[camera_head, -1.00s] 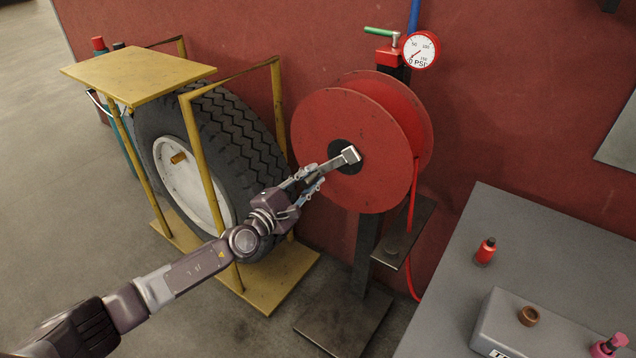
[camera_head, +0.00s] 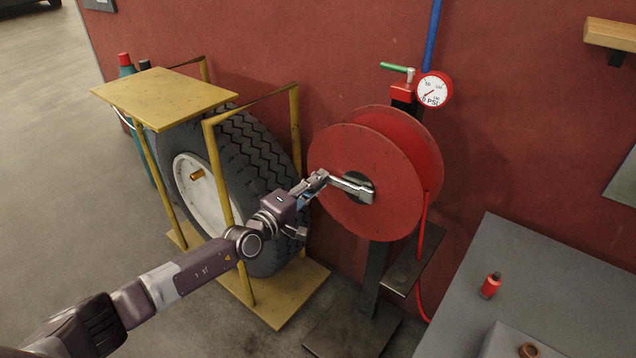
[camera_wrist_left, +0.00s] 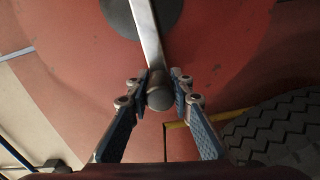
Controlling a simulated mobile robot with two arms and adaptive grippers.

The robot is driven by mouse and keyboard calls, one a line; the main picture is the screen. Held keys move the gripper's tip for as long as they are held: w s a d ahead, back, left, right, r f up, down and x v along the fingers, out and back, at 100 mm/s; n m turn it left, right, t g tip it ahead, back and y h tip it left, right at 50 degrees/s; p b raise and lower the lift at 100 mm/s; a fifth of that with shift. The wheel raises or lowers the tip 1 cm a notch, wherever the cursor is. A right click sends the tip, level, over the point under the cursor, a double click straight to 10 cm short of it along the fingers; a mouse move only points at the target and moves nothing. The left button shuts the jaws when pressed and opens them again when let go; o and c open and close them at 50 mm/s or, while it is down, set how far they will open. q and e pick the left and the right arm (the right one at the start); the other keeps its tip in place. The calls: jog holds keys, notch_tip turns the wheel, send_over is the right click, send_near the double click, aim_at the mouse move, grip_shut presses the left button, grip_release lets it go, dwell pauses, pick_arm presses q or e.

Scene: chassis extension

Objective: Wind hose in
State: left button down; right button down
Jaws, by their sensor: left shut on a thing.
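A red hose reel (camera_head: 345,220) stands on a dark post in front of the red wall. A metal crank (camera_head: 350,186) runs from its dark hub to the upper left. The red hose (camera_head: 425,225) hangs from the reel's right side, past a small shelf, towards the floor; its end is hidden. My left gripper (camera_head: 318,180) is shut on the crank's outer end. In the left wrist view, my left gripper (camera_wrist_left: 157,85) has its fingers on both sides of the round crank grip (camera_wrist_left: 159,98). My right gripper is not in view.
A large tyre (camera_head: 245,155) stands in a yellow frame (camera_head: 210,150) left of the reel, close behind my left arm. A grey bench (camera_head: 530,270) with a red bottle (camera_head: 491,285) is at the right. A pressure gauge (camera_head: 434,90) is above the reel.

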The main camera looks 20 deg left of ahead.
pick_arm(q)
jog(key=shift+m, duration=0.3)
jog(key=shift+s, duration=0.1)
jog(key=c, duration=2)
grip_release()
jog(key=shift+f, duration=0.1)
jog(key=o, duration=0.3)
jog(key=shift+r, duration=0.2)
jog(key=v, duration=1.2)
